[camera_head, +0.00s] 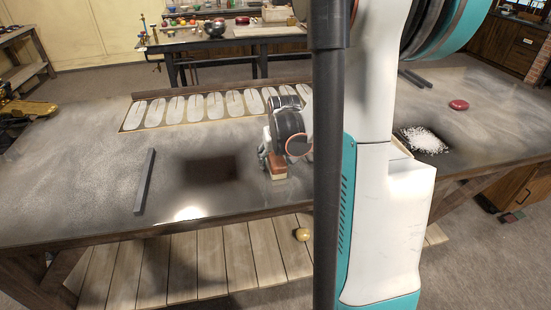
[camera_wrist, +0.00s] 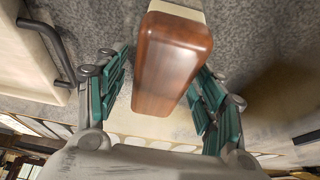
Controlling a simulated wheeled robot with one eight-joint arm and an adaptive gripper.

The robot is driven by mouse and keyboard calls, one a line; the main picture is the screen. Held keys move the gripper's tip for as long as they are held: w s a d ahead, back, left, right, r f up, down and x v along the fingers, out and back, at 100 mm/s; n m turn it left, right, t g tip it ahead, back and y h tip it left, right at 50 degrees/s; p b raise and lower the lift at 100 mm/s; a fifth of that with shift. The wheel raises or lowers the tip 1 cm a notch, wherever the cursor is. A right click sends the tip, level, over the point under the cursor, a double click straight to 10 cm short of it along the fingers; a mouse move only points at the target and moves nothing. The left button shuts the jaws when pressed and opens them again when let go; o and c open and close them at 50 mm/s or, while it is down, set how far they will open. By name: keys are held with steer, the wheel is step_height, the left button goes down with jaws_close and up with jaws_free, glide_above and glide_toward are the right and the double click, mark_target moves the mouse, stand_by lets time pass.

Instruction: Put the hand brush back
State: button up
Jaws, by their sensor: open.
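The hand brush, a reddish-brown wooden block with a pale bristle side, shows on the table (camera_head: 70,175) in the head view (camera_head: 279,170), just under my gripper. In the wrist view the brush (camera_wrist: 170,62) fills the space between the fingers, its brown block toward the camera. My gripper (camera_wrist: 160,95) is open, with a green-padded finger on each side of the brush. The left finger stands apart from it; I cannot tell whether the right one touches. In the head view my gripper (camera_head: 272,152) is partly hidden by its own wrist.
A dark rectangular patch (camera_head: 210,168) lies left of the brush. A dark bar (camera_head: 145,181) lies farther left. A board with several pale ovals (camera_head: 186,110) runs along the back. To the right are a white granular pile (camera_head: 425,140) and a red disc (camera_head: 458,105).

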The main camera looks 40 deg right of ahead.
steer(key=p+v, duration=0.3)
steer(key=v, duration=0.9)
steer(key=shift+f+p, duration=0.1)
steer(key=shift+p, duration=0.25)
